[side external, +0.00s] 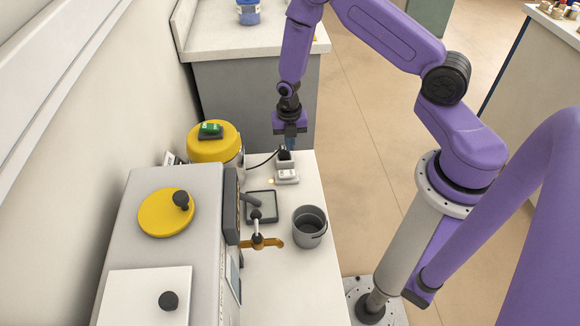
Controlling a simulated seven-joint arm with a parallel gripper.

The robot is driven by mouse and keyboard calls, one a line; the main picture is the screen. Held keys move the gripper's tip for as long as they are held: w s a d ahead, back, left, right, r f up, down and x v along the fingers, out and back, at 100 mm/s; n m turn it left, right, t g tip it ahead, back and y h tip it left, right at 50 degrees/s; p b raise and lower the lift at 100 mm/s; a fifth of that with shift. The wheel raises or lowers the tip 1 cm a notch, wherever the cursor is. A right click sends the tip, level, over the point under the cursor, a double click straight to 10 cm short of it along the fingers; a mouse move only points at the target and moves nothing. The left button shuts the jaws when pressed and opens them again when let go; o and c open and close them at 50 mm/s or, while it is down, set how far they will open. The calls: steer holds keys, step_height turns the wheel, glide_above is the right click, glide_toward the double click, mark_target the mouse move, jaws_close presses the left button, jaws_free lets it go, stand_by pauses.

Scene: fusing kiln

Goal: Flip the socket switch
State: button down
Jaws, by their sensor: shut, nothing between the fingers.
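The white socket (287,177) lies on the white bench top, with a dark plug or block (285,158) just behind it. Its switch is too small here to tell which way it is set. My gripper (290,146) points down over the back end of the bench, at the dark block by the socket. Its fingers are shut with nothing held. I cannot tell whether the fingertips touch the block or the socket.
A grey kiln (160,235) with a yellow disc stands left. A yellow-topped pot (213,143) is behind it. A grey bucket (309,228), a dark tray (262,207) and an orange-handled tap (262,243) stand nearer. A black cable (262,163) runs to the dark block. The front bench is clear.

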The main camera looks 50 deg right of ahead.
mark_target(290, 173)
step_height(290, 173, down, 11)
stand_by(0.5)
stand_by(0.3)
steer(key=shift+s+d+f, duration=0.1)
steer(key=shift+f, duration=0.15)
steer(key=shift+w+a+r, duration=0.15)
steer(key=shift+w+a, duration=0.5)
steer(key=shift+a, duration=0.05)
steer(key=shift+d+r, duration=0.1)
